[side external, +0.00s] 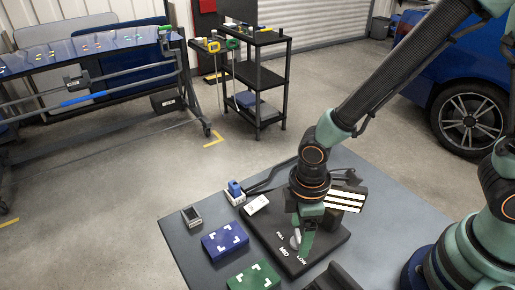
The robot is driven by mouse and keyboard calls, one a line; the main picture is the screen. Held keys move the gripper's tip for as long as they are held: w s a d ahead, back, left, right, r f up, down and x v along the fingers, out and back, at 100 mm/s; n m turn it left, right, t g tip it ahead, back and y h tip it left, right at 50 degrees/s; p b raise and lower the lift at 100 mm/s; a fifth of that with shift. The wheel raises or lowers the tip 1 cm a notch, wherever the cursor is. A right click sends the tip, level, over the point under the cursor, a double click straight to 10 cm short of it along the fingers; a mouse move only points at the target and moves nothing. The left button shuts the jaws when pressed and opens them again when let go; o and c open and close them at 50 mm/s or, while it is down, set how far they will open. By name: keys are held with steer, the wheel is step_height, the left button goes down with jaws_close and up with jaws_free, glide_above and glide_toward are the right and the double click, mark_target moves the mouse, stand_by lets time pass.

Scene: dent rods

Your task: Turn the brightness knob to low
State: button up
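The brightness knob (295,241) shows as a small pale, silvery piece on a dark base plate (328,250). The white labels FULL, MID and LOW lie in an arc on the plate's front side, with MID in front of the knob and LOW to its right. My gripper (302,244) points down at the knob from above, with a green finger close on its right. The fingers and wrist hide part of the knob, so its pointing direction, and whether I touch or grasp it, cannot be told.
A lit striped lamp panel (346,199) stands just right of my wrist. A blue block (225,241), a green block (253,278) and small devices (192,216) sit left on the grey table (185,241). A black cart (261,78) stands on the floor beyond.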

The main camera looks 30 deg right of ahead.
stand_by(0.3)
step_height(320, 180, up, 12)
stand_by(0.6)
steer(key=w+d+r+m, duration=0.1)
steer(key=d, duration=0.1)
steer(key=w+d+r+m+t, duration=0.1)
steer(key=d+r+m, duration=0.1)
steer(key=d+r+m+t, duration=0.1)
steer(key=d, duration=0.1)
steer(key=shift+w+d+r+m+y, duration=0.15)
steer(key=shift+w+d+m+y, duration=0.2)
steer(key=shift+w+m+y, duration=0.05)
steer(key=d+r+m+t, duration=0.3)
steer(key=d+r+m, duration=0.2)
steer(key=d, duration=0.5)
steer(key=shift+w+d+m+t+h, duration=0.2)
steer(key=shift+m+t+h, duration=0.15)
steer(key=shift+m, duration=0.85)
